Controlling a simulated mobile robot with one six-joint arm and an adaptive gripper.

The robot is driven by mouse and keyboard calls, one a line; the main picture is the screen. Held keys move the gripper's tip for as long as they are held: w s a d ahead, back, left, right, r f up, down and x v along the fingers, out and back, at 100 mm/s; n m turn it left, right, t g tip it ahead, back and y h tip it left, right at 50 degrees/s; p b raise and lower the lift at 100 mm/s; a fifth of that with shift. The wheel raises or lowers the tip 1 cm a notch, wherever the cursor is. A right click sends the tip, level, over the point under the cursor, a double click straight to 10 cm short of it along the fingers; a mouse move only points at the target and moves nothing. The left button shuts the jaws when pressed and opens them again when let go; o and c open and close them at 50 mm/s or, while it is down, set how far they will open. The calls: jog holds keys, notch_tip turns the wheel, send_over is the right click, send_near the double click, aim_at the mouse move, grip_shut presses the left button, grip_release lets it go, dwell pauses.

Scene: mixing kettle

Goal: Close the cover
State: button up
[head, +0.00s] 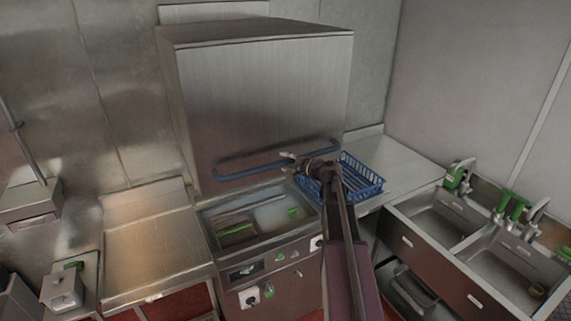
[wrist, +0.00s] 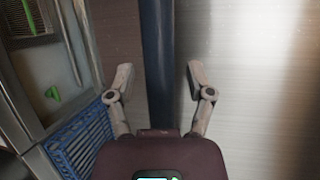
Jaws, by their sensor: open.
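The cover is a large brushed-metal hood (head: 265,95), raised above the machine's open basin (head: 262,216). A blue handle bar (head: 250,171) runs along the hood's lower front edge. My gripper (head: 297,164) is at the right part of this bar, partly hidden by my arm. In the wrist view my gripper (wrist: 160,76) is open with its two fingers spread. The blue bar (wrist: 158,40) lies across the gap between them, and neither finger visibly presses on it. How deep the bar sits between the fingers cannot be told. The hood's metal face (wrist: 250,90) fills the right side.
A blue rack (head: 372,190) stands right of the basin, by a metal counter (head: 400,163). It also shows in the wrist view (wrist: 85,150). Sinks with green taps (head: 515,208) are at the right. A bare metal table (head: 150,240) is at the left.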

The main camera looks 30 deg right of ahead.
grip_shut()
dwell(0.3)
jog(key=shift+f, duration=0.1)
notch_tip(320, 180, down, 38)
jog(key=b, duration=3.8)
jog(key=shift+f+b, duration=0.25)
jog(key=shift+b, duration=0.15)
jog(key=shift+s+a, duration=0.1)
jog(key=shift+s, duration=0.05)
